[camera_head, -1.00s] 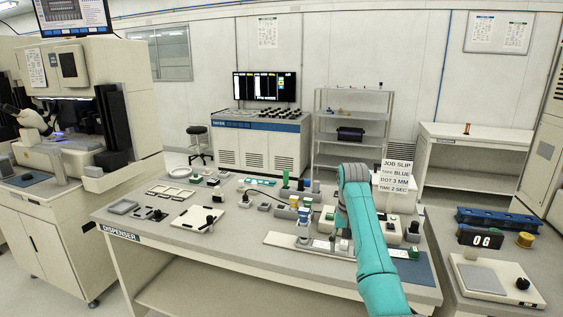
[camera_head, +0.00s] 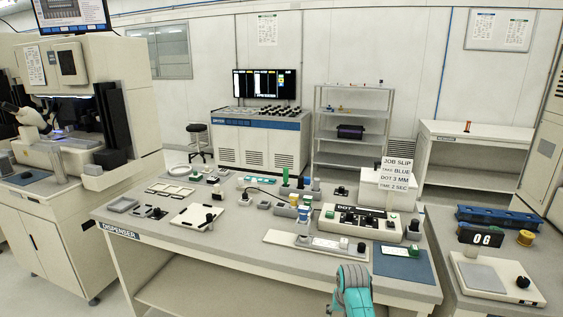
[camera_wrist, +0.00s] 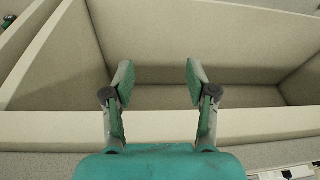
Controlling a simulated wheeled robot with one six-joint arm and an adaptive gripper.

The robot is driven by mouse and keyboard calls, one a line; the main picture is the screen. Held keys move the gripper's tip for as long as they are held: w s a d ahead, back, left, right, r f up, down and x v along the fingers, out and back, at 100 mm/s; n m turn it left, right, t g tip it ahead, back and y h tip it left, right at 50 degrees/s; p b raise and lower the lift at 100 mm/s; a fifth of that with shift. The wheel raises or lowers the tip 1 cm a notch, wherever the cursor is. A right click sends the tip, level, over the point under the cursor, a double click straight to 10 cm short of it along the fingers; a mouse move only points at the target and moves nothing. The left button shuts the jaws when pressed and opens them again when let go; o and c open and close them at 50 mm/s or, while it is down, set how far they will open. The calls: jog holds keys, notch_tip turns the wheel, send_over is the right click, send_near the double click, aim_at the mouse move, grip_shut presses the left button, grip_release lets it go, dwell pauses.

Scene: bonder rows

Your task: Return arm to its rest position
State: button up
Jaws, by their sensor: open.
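My teal arm (camera_head: 354,290) shows at the bottom of the head view, low in front of the dispenser table (camera_head: 235,237). My gripper (camera_wrist: 160,75) is in the wrist view with its two green-padded fingers apart and nothing between them. It faces beige panels (camera_wrist: 190,35) that form an open, box-like space. In the head view the fingers are mostly out of sight.
The table carries a dispenser unit (camera_head: 362,222), a job slip (camera_head: 396,174), a blue mat (camera_head: 402,263) and several small parts. A side bench at right holds a counter (camera_head: 481,237) and a scale-like device (camera_head: 495,277). Floor shows at lower left.

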jog(key=s+f+t, duration=0.3)
jog(key=s+f, duration=1)
jog(key=f, duration=0.1)
jog(key=s+n+t, duration=0.1)
jog(key=s+t, duration=0.3)
jog(key=s, duration=2.3)
jog(key=s+r+t, duration=0.2)
jog(key=s+r, duration=0.8)
jog(key=r, duration=0.3)
jog(key=s+r+n+t, duration=0.1)
jog(key=s+r+t, duration=0.1)
jog(key=s+r, duration=0.9)
jog(key=shift+s+r+t, duration=0.25)
jog(key=shift+r+t, duration=0.15)
jog(key=shift+r, duration=0.55)
jog(key=shift+c, duration=0.2)
